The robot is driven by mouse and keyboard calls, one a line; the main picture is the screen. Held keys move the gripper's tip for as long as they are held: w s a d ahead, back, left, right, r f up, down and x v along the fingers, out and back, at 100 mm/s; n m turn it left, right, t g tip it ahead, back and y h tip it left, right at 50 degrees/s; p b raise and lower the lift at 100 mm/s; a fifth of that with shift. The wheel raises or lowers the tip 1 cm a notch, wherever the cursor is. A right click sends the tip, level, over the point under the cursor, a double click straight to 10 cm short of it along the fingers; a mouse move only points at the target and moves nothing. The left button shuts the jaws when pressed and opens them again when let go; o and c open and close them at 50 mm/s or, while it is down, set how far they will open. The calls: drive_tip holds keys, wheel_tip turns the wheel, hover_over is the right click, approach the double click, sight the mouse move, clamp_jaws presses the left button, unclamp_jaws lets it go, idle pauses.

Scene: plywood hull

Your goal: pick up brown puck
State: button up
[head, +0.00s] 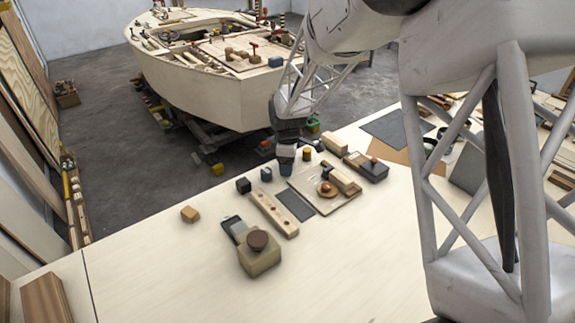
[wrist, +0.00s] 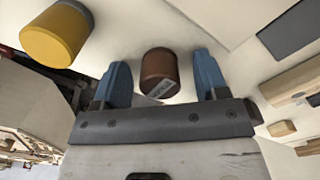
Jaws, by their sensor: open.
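A small brown puck (wrist: 158,74) with a pale printed label shows in the wrist view on the light tabletop. My gripper (wrist: 162,64) is open, with one blue finger on each side of the puck. Gaps show between the puck and both fingers, so they look apart from it. In the head view my gripper (head: 286,170) points down at the far part of the table, and I cannot make out this puck there. A dark brown round piece (head: 257,240) sits on a tan block in the head view.
A yellow cylinder (wrist: 56,34) stands close to my gripper; it also shows in the head view (head: 306,154). A dark cube (head: 243,185), a long wooden block with holes (head: 273,213) and a board (head: 335,204) lie nearby.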

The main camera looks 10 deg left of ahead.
drive_tip(key=shift+c, duration=0.2)
drive_tip(key=c, duration=1)
drive_tip(key=shift+r, duration=0.1)
drive_tip(key=shift+c, duration=0.2)
drive_tip(key=shift+r, duration=0.75)
wheel_tip(320, 180, up, 2)
drive_tip(key=shift+r, duration=0.1)
drive_tip(key=s+d, duration=0.2)
drive_tip(key=s, duration=0.3)
drive_tip(key=s+d, duration=0.2)
drive_tip(key=s, duration=0.3)
drive_tip(key=s+d+r, duration=0.1)
drive_tip(key=s+d, duration=0.1)
drive_tip(key=s, duration=0.2)
drive_tip(key=shift+s, duration=0.4)
